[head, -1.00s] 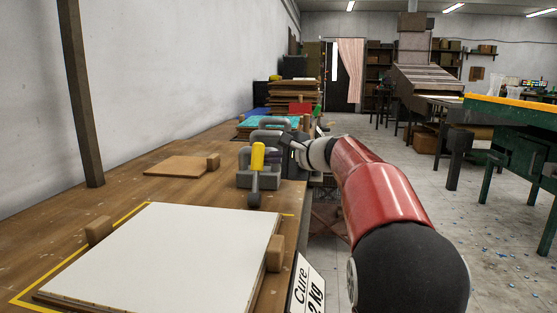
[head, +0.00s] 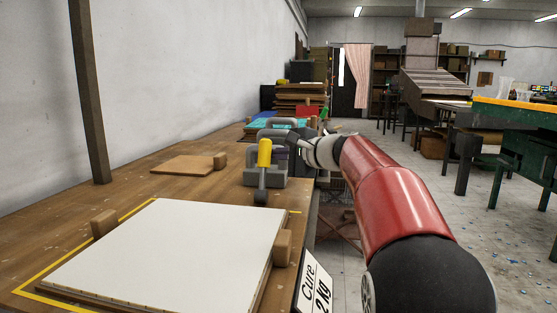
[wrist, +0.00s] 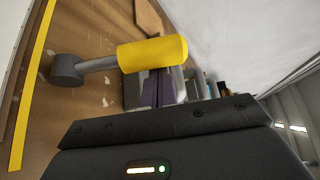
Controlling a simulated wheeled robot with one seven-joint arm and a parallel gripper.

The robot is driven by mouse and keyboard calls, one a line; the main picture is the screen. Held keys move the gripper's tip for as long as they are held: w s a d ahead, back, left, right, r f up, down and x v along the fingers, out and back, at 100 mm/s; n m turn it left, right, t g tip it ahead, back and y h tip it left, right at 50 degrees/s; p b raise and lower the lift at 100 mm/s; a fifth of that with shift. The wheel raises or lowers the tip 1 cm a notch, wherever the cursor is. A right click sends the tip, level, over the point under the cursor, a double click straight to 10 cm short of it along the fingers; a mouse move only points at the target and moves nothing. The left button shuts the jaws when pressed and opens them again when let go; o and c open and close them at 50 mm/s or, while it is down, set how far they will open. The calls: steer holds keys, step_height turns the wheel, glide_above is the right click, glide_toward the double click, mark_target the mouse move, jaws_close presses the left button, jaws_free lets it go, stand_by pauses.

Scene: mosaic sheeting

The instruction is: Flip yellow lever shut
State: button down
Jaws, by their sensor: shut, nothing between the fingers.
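The lever has a yellow grip (head: 264,153) on a grey rod that runs down to a dark round piece at the bench. It stands near the far edge of a white-topped panel. In the wrist view the yellow grip (wrist: 153,54) lies across the upper middle, its rod running left to the dark piece.
Grey handled weights (head: 270,172) stand right behind the lever. The white panel (head: 165,250) lies between wooden blocks (head: 282,248) in a yellow outline. A flat brown board (head: 185,166) lies to the left. The wall bounds the bench's left side; floor is open on the right.

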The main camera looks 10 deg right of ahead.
steer(key=shift+s+a, duration=0.1)
steer(key=shift+s, duration=0.05)
steer(key=s+a+n+t+b, duration=0.1)
steer(key=s+a+b, duration=0.2)
steer(key=s+b, duration=0.4)
steer(key=shift+s+a+r+n+b, duration=0.15)
steer(key=shift+s+r+n+b, duration=0.15)
steer(key=shift+b, duration=0.2)
steer(key=shift+s+f, duration=0.1)
steer(key=shift+f, duration=0.1)
stand_by(0.4)
steer(key=shift+r, duration=0.1)
